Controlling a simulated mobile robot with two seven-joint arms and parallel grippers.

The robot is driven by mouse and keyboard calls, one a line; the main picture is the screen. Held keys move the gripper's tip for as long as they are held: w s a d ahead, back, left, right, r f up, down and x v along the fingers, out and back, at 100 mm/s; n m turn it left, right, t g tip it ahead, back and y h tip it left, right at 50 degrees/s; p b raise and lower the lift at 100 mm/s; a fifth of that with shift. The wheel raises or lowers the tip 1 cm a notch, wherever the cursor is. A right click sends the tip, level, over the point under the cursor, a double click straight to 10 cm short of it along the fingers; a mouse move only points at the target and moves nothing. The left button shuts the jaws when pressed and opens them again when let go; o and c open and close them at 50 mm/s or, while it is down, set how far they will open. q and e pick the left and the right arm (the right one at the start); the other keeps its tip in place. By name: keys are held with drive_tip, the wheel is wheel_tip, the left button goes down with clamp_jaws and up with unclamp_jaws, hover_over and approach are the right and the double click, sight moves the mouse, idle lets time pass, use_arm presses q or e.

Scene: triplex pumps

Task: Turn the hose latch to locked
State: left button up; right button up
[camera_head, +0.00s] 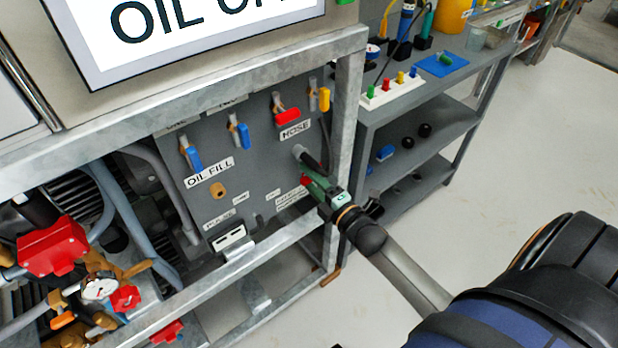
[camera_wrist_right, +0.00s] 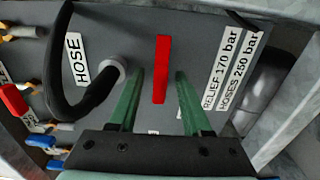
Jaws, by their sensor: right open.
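The hose latch (camera_wrist_right: 161,68) is a flat red bar on the grey panel, beside the hose's round fitting in the right wrist view. It runs nearly up and down in that picture. My right gripper (camera_wrist_right: 159,76) has green fingers, is open, and has one finger on each side of the bar, with gaps visible. In the head view my right gripper (camera_head: 314,187) reaches the panel's lower right, where a little red of the latch (camera_head: 305,181) shows. The black hose (camera_wrist_right: 91,98) plugs in beside it, below the HOSE label (camera_head: 295,131). My left gripper is not in view.
Blue, red and yellow valve handles (camera_head: 288,117) line the panel above. A galvanized frame post (camera_head: 345,120) stands close right of the gripper. A grey shelf (camera_head: 410,95) with small parts is beyond it. Open floor (camera_head: 520,150) lies to the right.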

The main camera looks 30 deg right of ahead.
clamp_jaws()
idle(0.5)
